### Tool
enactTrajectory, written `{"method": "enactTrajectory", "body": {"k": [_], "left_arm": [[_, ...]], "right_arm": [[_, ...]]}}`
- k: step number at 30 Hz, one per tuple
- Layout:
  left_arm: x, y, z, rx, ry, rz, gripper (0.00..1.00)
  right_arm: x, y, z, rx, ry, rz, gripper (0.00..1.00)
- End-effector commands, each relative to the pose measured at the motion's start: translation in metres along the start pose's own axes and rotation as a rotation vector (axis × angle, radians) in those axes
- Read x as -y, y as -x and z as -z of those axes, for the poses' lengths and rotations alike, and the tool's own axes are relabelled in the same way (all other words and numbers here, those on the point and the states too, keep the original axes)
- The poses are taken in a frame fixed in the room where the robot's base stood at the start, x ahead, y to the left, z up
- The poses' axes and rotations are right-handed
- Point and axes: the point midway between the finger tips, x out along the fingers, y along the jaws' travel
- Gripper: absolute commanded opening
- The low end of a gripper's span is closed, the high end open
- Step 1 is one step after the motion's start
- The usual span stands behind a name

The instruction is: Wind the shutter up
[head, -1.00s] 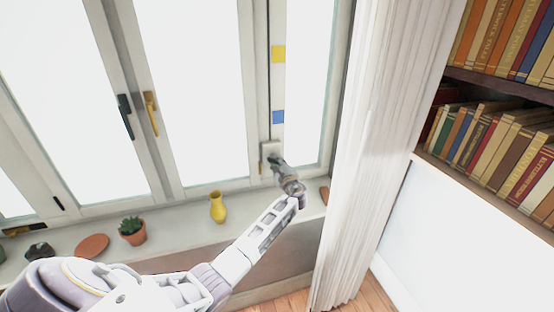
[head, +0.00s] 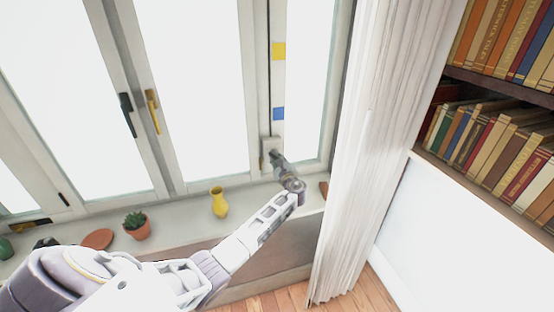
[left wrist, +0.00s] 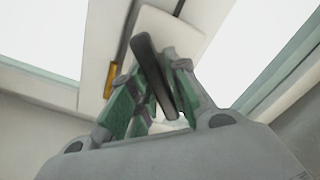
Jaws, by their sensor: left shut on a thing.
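A pale winder box (head: 267,146) is fixed low on the window post, with a dark line running up from it. It also shows in the left wrist view as a white plate (left wrist: 182,30). My left gripper (head: 276,157) is at this box. In the left wrist view its green-padded fingers (left wrist: 155,95) are shut on a dark crank handle (left wrist: 150,68), which stands tilted between them. In the head view the gripper mostly hides the handle. No shutter can be made out; the panes look plain white. My right gripper is not in view.
On the sill stand a yellow vase (head: 219,203), a potted succulent (head: 137,228) and a terracotta disc (head: 97,239). Yellow (head: 279,51) and blue (head: 279,114) squares mark the post. A white curtain (head: 365,150) hangs close right of my left arm, before bookshelves (head: 480,85).

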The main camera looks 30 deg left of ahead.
Motion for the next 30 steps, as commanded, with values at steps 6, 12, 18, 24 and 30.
{"method": "enactTrajectory", "body": {"k": [6,12,18,24,30], "left_arm": [[-0.001,0.002,0.004,-0.007,-0.001,0.001,0.0],[-0.001,0.002,0.003,-0.006,-0.001,0.0,0.37],[-0.001,0.001,0.002,-0.003,0.0,0.0,0.37],[-0.001,0.003,0.002,-0.002,0.0,0.0,0.37],[-0.001,0.014,0.002,-0.002,0.0,0.0,0.37]], "right_arm": [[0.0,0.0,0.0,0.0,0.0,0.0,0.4],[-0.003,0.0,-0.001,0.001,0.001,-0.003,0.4],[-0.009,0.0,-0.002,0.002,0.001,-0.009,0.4],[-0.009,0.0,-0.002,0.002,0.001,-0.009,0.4],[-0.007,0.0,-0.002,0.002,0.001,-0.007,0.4]]}}
